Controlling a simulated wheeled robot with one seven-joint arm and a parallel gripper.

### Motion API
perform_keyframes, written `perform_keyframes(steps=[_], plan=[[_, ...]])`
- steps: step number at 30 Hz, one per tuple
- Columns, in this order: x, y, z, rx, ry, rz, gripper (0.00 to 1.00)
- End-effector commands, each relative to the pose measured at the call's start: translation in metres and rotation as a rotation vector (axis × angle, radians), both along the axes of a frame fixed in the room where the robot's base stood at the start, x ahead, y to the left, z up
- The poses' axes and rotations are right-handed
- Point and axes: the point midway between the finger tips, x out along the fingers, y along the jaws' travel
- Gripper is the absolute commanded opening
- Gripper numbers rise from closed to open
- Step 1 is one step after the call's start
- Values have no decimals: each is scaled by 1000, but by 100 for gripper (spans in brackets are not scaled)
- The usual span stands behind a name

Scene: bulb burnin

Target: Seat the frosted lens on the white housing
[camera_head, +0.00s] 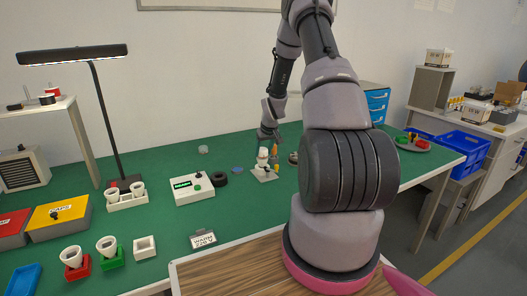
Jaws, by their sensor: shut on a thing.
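My gripper (269,138) points down at the middle of the green bench, directly above a small white stand. Its jaws are shut on a small pale piece, which looks like the frosted lens; the fingers mostly hide it. The white housing (263,163) appears upright on the stand just below the fingertips. At this size I cannot tell whether lens and housing touch. A pale, translucent round piece (203,149) lies on the bench further left, apart from my gripper.
A white tester box (194,188) with a green display and a black ring (219,179) stand left of the stand. White cups sit in red (77,266) and green (111,258) holders at front left. A lamp (103,120) rises at left.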

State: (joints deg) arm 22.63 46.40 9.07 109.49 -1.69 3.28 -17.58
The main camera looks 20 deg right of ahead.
Motion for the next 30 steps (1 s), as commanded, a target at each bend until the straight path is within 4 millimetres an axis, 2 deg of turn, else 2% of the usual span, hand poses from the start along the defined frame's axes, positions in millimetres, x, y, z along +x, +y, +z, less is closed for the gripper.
perform_keyframes(steps=[29, 30], plan=[[0, 0, -10, 0, 0, 0, 12], [0, 0, -10, 0, 0, 0, 70]])
